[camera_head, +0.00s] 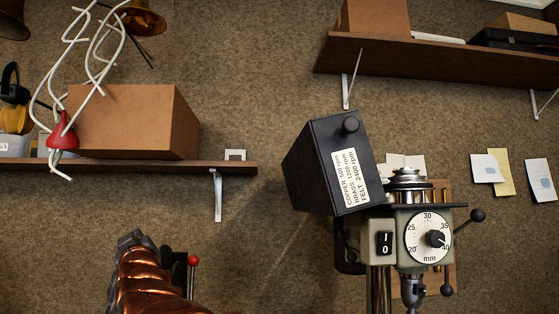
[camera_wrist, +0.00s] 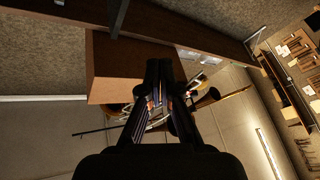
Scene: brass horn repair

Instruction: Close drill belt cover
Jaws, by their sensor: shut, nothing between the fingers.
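The drill press stands at the lower right of the head view, with a dial, a black 1/0 switch and a pulley (camera_head: 408,180) on its head (camera_head: 428,237). The black belt cover (camera_head: 325,165) carries a white speed label and a round knob. It is open, swung up and tilted to the left, leaving the pulley uncovered. My gripper (camera_wrist: 158,72) shows in the wrist view, its fingers together and empty. A brown box and a shelf are beyond it. The drill is not recognisable in the wrist view. I cannot clearly make out my gripper in the head view.
A wall shelf (camera_head: 225,168) with a cardboard box (camera_head: 140,122) and a red-based white wire stand (camera_head: 62,138) is at left. Another shelf (camera_head: 440,60) is above the drill. A copper-coloured ribbed shape (camera_head: 150,285) and a red-knobbed lever (camera_head: 193,261) are at lower left.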

